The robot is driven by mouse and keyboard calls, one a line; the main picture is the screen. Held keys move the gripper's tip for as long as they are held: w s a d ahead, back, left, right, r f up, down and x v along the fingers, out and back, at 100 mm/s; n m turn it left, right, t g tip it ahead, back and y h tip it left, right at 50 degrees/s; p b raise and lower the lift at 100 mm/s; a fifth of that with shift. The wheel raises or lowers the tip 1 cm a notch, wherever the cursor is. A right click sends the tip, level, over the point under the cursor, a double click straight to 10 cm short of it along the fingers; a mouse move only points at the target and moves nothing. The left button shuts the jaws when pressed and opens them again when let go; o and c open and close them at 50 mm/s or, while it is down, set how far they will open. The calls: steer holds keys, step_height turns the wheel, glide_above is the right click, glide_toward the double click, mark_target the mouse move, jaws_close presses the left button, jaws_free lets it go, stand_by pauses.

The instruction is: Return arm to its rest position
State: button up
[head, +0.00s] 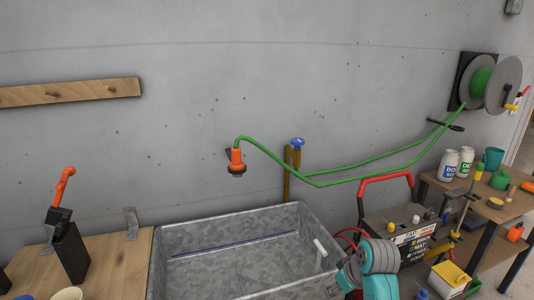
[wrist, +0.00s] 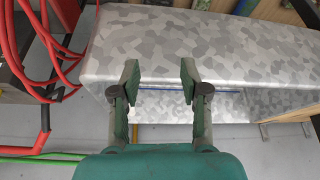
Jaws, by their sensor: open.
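My gripper (wrist: 160,80) shows in the wrist view with its two green fingers spread apart and nothing between them. The grey mottled metal tub (wrist: 215,50) is beyond the fingertips in that view. In the head view the tub (head: 172,232) stands against the wall at the bottom centre. A teal and grey part of my arm is at the tub's right end in the head view. My fingers cannot be made out there. Whether the fingers touch the tub cannot be told.
A battery box (head: 400,222) with red cables stands right of the tub, close to my arm. A green hose (head: 345,182) runs from a wall reel (head: 492,85) to an orange nozzle (head: 236,160). A wooden bench (head: 115,255) is left; a cluttered table (head: 462,197) is right.

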steer(key=s+a+f+m+t, duration=0.1)
steer(key=s+f+m+t, duration=0.1)
steer(key=s+f, duration=0.95)
steer(key=s+f+m+t+h, duration=0.1)
steer(key=s+f+t, duration=0.15)
steer(key=s, duration=0.35)
steer(key=s+f+t, duration=0.1)
steer(key=s+f, duration=0.3)
steer(key=s, duration=0.2)
steer(key=s+r+m+t+h, duration=0.1)
steer(key=s+r+m+t, duration=0.3)
steer(key=s, duration=1.2)
steer(key=s+r+n+t, duration=0.1)
steer(key=s+r, duration=1)
steer(key=r, duration=0.2)
steer(key=shift+s+r+n, duration=0.15)
steer(key=shift+r+n, duration=0.15)
steer(key=shift+n, duration=0.1)
steer(key=shift+a, duration=0.1)
